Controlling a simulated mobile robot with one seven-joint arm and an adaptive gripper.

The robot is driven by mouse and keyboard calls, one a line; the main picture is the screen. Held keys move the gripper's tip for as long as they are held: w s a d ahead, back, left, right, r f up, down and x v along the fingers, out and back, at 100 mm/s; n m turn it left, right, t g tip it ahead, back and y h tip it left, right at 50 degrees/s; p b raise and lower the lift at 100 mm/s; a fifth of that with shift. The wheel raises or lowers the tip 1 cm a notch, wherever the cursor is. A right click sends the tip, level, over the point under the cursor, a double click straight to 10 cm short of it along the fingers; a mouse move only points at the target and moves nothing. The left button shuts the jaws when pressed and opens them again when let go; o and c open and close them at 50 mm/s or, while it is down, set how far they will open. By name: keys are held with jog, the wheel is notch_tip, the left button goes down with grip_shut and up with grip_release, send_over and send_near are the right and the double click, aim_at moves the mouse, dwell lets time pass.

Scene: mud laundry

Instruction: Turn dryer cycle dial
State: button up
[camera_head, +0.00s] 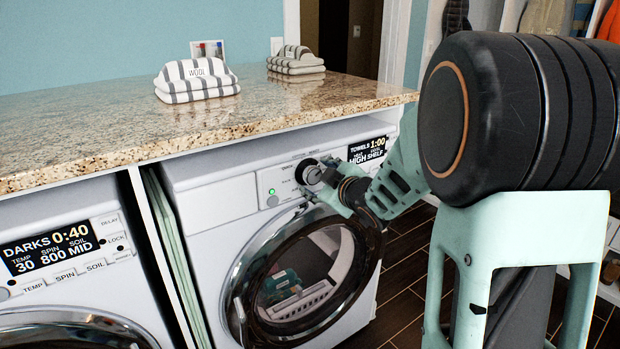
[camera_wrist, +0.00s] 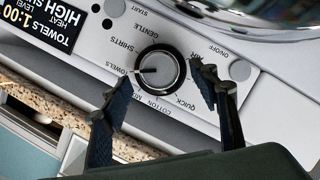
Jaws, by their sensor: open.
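The dryer (camera_head: 212,200) is the right-hand white machine. Its cycle dial (camera_head: 309,171), a silver knob with a black ring, shows large in the wrist view (camera_wrist: 161,70). In that view the white mark on the knob points left, toward the TOWELS label. Other labels around it include SHIRTS, GENTLE, QUICK and COTTON. My gripper (camera_wrist: 163,78) is open, with one dark finger on each side of the dial and a visible gap on both sides. In the head view my gripper (camera_head: 338,188) is at the dial and partly covers the panel. The display (camera_head: 367,150) reads TOWELS 1:00.
The dryer's round door (camera_head: 240,285) is just below the dial. A granite counter (camera_head: 120,140) overhangs the panel, bearing folded striped towels (camera_head: 196,82). The washer (camera_head: 60,300) with a DARKS display stands at left. Dark floor (camera_head: 402,285) shows at right.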

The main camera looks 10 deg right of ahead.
jog(key=shift+x, duration=1.15)
jog(key=shift+r, duration=0.1)
jog(key=c, duration=1.2)
